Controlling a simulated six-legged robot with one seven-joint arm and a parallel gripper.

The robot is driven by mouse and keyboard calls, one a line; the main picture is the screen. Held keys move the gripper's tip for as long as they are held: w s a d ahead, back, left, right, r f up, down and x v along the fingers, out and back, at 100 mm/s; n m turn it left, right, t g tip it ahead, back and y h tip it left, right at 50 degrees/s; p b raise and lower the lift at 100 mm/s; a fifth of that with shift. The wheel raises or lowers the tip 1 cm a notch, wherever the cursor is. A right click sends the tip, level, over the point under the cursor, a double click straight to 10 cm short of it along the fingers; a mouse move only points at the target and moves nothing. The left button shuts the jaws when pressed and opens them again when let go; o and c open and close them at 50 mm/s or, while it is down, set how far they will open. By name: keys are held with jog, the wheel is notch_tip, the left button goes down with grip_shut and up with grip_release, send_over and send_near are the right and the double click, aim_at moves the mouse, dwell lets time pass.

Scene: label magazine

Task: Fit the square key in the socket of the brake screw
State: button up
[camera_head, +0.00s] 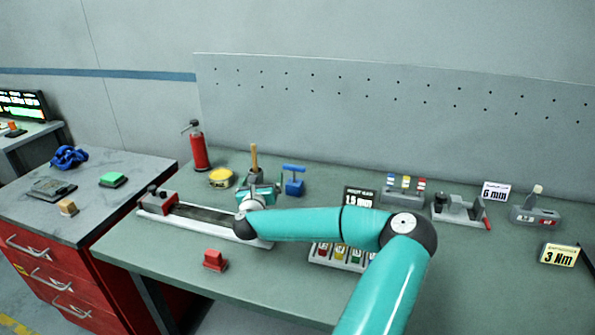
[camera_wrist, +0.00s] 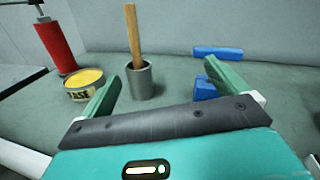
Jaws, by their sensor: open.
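A blue T-handled tool (camera_head: 293,178), which looks like the square key, stands upright in a blue block at the back of the green bench. In the wrist view its blue handle bar (camera_wrist: 217,52) shows above the right finger, and that finger partly covers the blue block (camera_wrist: 205,88). My gripper (camera_wrist: 162,70) is open and empty, with its fingers spread wide. In the head view my gripper (camera_head: 260,192) is just left of the blue tool, apart from it. I cannot make out the brake screw or its socket for certain.
A grey cup with a wooden-handled tool (camera_wrist: 140,82) stands ahead between my fingers. A long rail (camera_head: 185,217) lies in front. A grey fixture (camera_head: 460,210) stands right. A red block (camera_head: 214,260) is near the front edge.

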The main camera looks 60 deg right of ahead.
aim_at(294, 170)
jog(key=s+d+m+g, duration=0.1)
jog(key=s, duration=0.1)
jog(key=s+d+m+g, duration=0.1)
jog(key=s+d+m, duration=0.1)
jog(key=s+d+m+g+h, duration=0.1)
jog(key=s, duration=0.1)
jog(key=shift+s+d+f+m+g, duration=0.2)
jog(key=shift+s+d+m+g, duration=0.05)
jog(key=shift+s+m+g, duration=0.15)
jog(key=d, duration=0.4)
jog(key=w+d, duration=0.1)
jog(key=d, duration=0.2)
jog(key=c, duration=1.1)
